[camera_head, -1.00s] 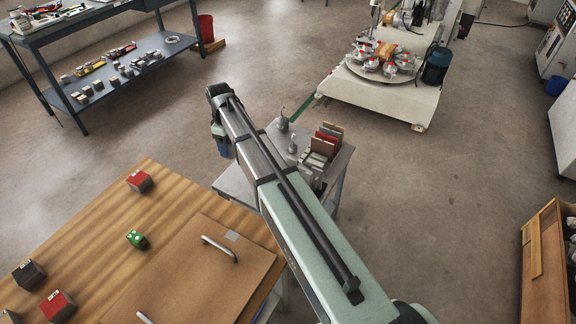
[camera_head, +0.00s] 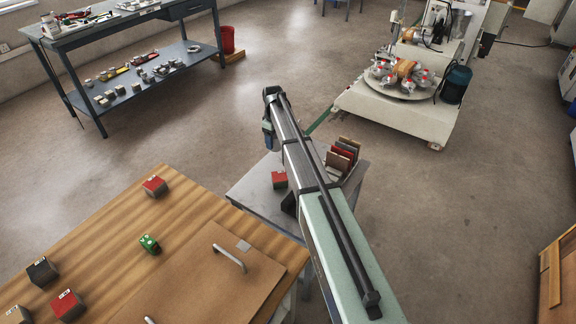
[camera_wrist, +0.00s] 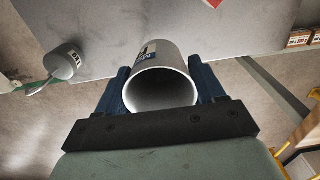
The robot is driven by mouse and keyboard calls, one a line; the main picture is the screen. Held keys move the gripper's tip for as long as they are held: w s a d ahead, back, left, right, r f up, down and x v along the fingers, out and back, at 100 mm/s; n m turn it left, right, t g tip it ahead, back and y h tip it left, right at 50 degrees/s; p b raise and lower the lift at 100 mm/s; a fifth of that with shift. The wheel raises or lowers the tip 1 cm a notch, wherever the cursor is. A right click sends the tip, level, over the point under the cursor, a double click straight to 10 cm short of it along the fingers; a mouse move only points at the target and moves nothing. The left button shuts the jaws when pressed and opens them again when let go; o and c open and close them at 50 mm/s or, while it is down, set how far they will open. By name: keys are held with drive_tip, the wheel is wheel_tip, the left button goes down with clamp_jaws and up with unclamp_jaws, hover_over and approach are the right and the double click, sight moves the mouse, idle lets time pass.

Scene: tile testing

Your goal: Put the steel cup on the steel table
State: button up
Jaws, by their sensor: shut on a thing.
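The steel cup (camera_wrist: 158,78) is a grey hollow cylinder with a dark blue and white label. In the wrist view it lies between the two blue fingers of my gripper (camera_wrist: 162,88), which is shut on it, its open rim facing the camera. The grey steel table (camera_wrist: 115,28) fills the top of the wrist view beyond the cup; whether they touch I cannot tell. In the head view the steel table (camera_head: 252,196) stands mid-picture, partly behind my arm.
A red-topped block (camera_head: 279,180) sits on the steel table, with a rack of tiles (camera_head: 342,155) at its back right. A small grey oil can (camera_wrist: 62,62) shows left in the wrist view. A wooden table (camera_head: 90,245) with several blocks stands front left.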

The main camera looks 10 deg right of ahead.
wheel_tip(320, 180, down, 9)
drive_tip(key=shift+r, duration=0.1)
idle(0.4)
drive_tip(key=o, duration=1.1)
wheel_tip(320, 180, up, 12)
idle(0.5)
